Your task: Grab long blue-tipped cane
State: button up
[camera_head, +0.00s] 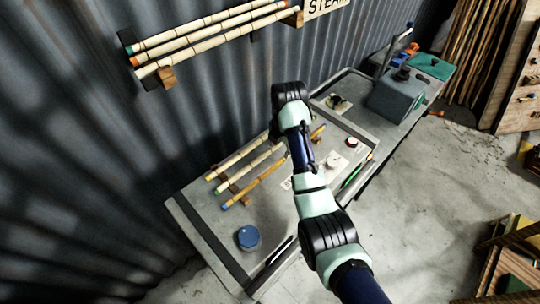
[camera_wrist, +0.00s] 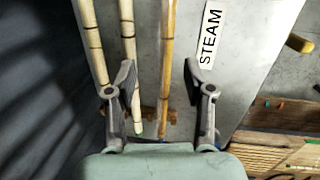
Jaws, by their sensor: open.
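Three canes lie side by side on rests on the grey worktable (camera_head: 208,232). The nearest, a tan-yellow cane (camera_head: 257,180), has a blue tip at its lower left end. In the wrist view this cane (camera_wrist: 167,60) runs lengthwise between the fingers of my gripper (camera_wrist: 160,68). Its tip is at the lower end, small and dark there. My gripper is open and empty, with a gap on both sides of that cane. The paler middle cane (camera_wrist: 127,35) passes under the left finger.
Three more canes (camera_head: 205,38) with coloured tips lie on a wall rack. A blue round container (camera_head: 248,237) stands at the table's front. A STEAM label (camera_wrist: 209,38) lies right of the canes. A grey box (camera_head: 395,98) stands on the farther bench. Open floor lies to the right.

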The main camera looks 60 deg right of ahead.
aim_at(281, 160)
jog(key=shift+s+d+f+p, duration=0.1)
jog(key=shift+f+p, duration=0.1)
jog(key=shift+f, duration=0.6)
jog(key=shift+s+d+f+p, duration=0.1)
jog(key=shift+f+p, duration=0.1)
jog(key=shift+f, duration=0.55)
notch_tip(281, 160, down, 4)
jog(key=shift+w+d+f+p, duration=0.15)
jog(key=shift+f+p, duration=0.1)
jog(key=shift+p, duration=0.15)
grip_shut()
